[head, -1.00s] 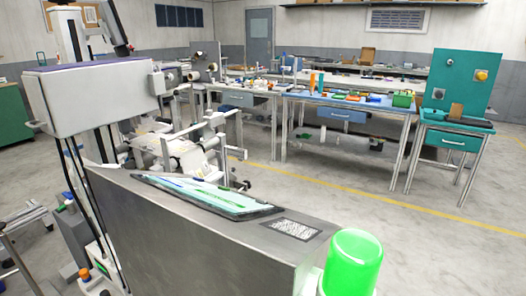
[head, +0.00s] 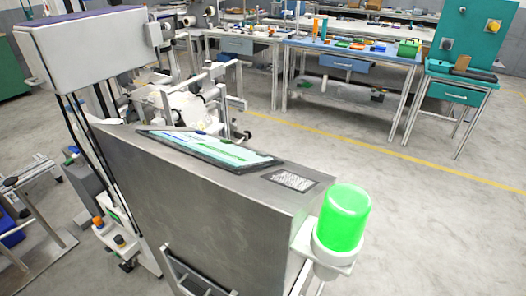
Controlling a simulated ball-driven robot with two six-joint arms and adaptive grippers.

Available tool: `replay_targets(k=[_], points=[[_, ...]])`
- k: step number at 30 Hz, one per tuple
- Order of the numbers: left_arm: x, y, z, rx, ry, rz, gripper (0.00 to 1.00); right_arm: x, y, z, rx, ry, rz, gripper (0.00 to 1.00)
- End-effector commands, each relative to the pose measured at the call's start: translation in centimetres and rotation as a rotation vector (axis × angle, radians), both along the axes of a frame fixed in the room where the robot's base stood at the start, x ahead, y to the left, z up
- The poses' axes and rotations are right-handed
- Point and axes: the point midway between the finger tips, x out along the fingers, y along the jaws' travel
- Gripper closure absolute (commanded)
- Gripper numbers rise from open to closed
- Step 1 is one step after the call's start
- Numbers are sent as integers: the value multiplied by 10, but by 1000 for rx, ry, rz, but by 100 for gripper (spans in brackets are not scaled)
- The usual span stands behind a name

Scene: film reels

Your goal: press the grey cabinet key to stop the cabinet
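A large grey metal cabinet (head: 200,205) stands close in front, with a dark-framed screen (head: 215,149) lying on its sloped top and a speckled plate (head: 291,181) near its right end. A green lamp (head: 344,217) glows on a white bracket at its right end. I cannot make out a key on the faces of the cabinet that show; its other faces are hidden. Neither of my grippers is in view.
A white box on a post (head: 90,45) stands at left, with an orange knob (head: 98,222) lower down. A teal panel (head: 470,30) with a grey button (head: 447,44) and a yellow one (head: 493,26) is at far right. Open floor (head: 430,220) lies at right.

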Motion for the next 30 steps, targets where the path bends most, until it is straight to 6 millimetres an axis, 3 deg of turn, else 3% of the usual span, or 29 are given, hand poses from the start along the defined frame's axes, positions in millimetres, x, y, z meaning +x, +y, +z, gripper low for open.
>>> replay_targets(k=[1,9,30], points=[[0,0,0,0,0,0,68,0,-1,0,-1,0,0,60],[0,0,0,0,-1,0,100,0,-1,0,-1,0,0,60],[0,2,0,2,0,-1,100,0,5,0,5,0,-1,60]])
